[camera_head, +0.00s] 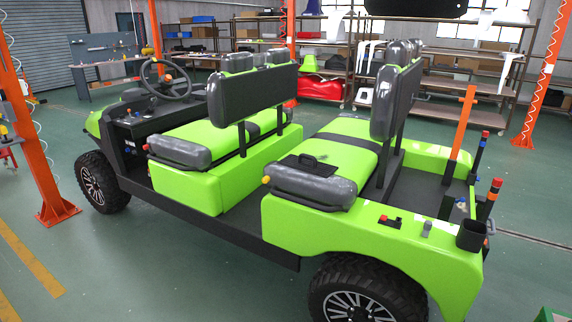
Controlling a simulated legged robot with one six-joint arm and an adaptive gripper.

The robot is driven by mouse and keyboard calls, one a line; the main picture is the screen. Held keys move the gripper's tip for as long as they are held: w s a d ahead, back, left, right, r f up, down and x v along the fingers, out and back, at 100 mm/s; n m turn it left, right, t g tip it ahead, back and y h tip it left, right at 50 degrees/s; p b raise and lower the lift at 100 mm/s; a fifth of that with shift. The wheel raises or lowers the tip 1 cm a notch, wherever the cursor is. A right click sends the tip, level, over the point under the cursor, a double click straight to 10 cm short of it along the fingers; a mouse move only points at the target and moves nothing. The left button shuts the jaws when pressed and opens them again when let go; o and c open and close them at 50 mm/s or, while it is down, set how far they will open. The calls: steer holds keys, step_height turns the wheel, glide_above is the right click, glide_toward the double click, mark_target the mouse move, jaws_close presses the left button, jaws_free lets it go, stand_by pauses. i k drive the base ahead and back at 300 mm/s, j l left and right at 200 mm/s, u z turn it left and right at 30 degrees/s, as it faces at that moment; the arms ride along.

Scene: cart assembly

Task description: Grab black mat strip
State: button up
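The green cart (240,190) stands in the middle of the camera_head view. A flat black strip (348,141) lies across the rear bench seat, near the backrest. A similar dark strip (243,148) shows on the front bench, partly hidden by the front backrest. I cannot tell which of these is the black mat strip. My gripper is not recognisable in view. A black shape is cut off by the top edge; I cannot tell what it is.
Orange posts (32,130) and (541,80) stand left and right. Red-tipped tools and an orange upright (463,125) stand at the cart's rear, beside a black cup (471,236). Shelves (440,85) line the back. Green floor (150,270) is clear at front left.

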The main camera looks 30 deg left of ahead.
mark_target(304, 163)
steer(key=i+j+z, duration=0.1)
steer(key=j, duration=1)
steer(key=i+j+z, duration=0.15)
steer(key=j, duration=0.95)
steer(key=i+j, duration=0.15)
steer(key=j, duration=0.25)
steer(key=i+j+z, duration=0.1)
steer(key=j, duration=0.3)
steer(key=i+j, duration=0.15)
steer(key=j, duration=0.25)
steer(key=i+j+z, duration=0.1)
steer(key=j, duration=0.3)
steer(key=i+j, duration=0.15)
steer(key=j, duration=0.3)
steer(key=i+j+z, duration=0.1)
steer(key=j, duration=0.3)
steer(key=i+j, duration=0.4)
steer(key=j, duration=0.25)
steer(key=i+j, duration=0.15)
steer(key=j, duration=0.15)
